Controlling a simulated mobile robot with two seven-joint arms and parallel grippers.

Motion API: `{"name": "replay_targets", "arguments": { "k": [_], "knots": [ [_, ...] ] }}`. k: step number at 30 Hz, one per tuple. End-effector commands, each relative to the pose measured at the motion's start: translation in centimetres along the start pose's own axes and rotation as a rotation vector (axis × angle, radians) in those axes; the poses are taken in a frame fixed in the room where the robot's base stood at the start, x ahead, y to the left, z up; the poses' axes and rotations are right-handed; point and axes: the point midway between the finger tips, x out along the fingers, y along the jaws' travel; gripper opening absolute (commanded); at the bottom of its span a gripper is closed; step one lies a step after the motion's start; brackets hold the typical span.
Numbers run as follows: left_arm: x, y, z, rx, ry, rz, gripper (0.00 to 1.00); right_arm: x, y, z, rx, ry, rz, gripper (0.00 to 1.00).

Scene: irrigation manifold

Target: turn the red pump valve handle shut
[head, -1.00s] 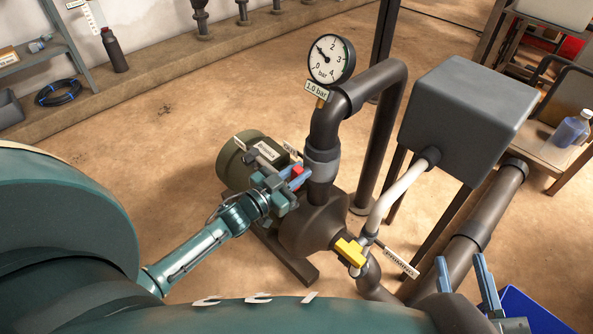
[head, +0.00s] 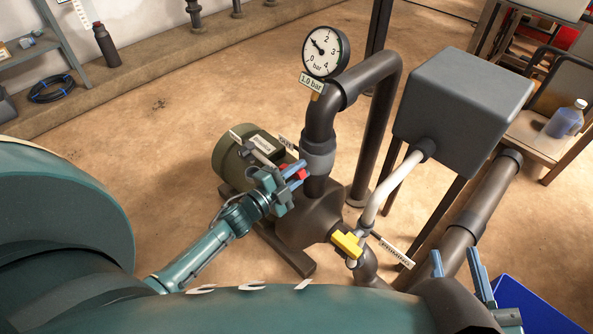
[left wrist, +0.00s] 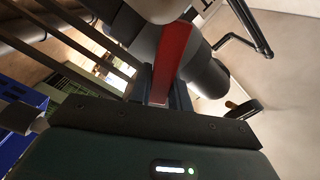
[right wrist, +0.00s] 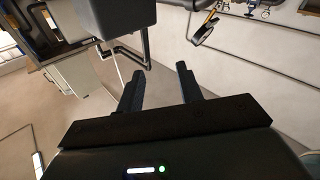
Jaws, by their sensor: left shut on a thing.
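The red pump valve handle (head: 301,172) shows as a small red piece at the pump's dark vertical pipe in the head view. In the left wrist view the handle (left wrist: 171,62) is a long red bar running up from between the fingers. My left gripper (head: 294,171) is shut on it, and its fingers partly hide it in the head view. The left gripper also shows in the left wrist view (left wrist: 166,88). My right gripper (head: 455,263) is open and empty at the lower right, and its two fingers stand apart in the right wrist view (right wrist: 160,90).
A gauge (head: 326,52) tops the pipe above a "1.0 bar" tag. A yellow valve handle (head: 347,244) sits lower right of the red one. A grey box (head: 464,100) stands right, above a blue bin (head: 530,305). Open floor lies left of the pump (head: 235,165).

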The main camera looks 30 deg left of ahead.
Motion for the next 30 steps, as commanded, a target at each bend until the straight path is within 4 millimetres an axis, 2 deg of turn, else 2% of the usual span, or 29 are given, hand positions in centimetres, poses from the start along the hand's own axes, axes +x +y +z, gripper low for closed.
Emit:
{"name": "replay_targets", "arguments": {
  "k": [6, 15, 30],
  "knots": [
    [-0.07, 0.63, 0.15, 0.194, -0.001, 0.001, 0.0, 0.11, -0.08, -0.22, 0.013, 0.019, -0.007, 0.36],
    [-0.07, 1.01, 0.25, 0.392, -0.001, 0.002, 0.0, 0.38, -0.12, -0.16, 0.026, 0.033, -0.011, 0.36],
    [-0.08, 1.08, 0.33, 0.5, -0.001, 0.002, 0.0, 0.41, -0.19, -0.49, 0.045, 0.04, -0.011, 0.36]
  ]
}}
